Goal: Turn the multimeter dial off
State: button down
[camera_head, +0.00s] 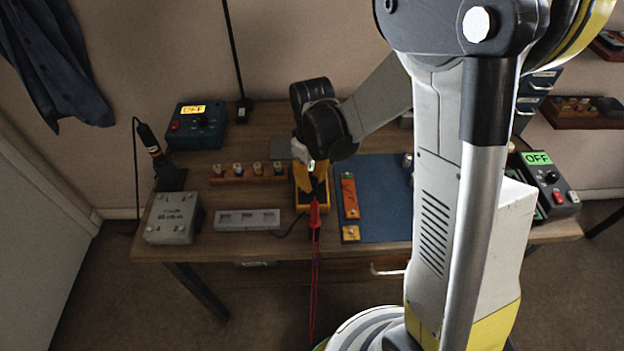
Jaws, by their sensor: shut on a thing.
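The multimeter (325,210) is a yellow device on the wooden bench, near the middle. Red and black leads run from its front edge down past the bench. My gripper (318,178) reaches down over it from above and is shut on the multimeter dial. The fingers and wrist cover the dial and most of the face, so the dial's pointer and markings are hidden.
A blue box (196,127) with a yellow OFF label stands at the back left. A grey box (173,218) and a grey tray (247,220) sit at the front left. An orange strip (349,196) lies right of the multimeter on a blue mat (385,222). A black OFF box (549,183) stands far right.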

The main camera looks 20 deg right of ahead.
aim_at(312, 180)
jog(key=c, duration=1.1)
grip_release()
jog(key=shift+r, duration=0.1)
notch_tip(312, 180, up, 12)
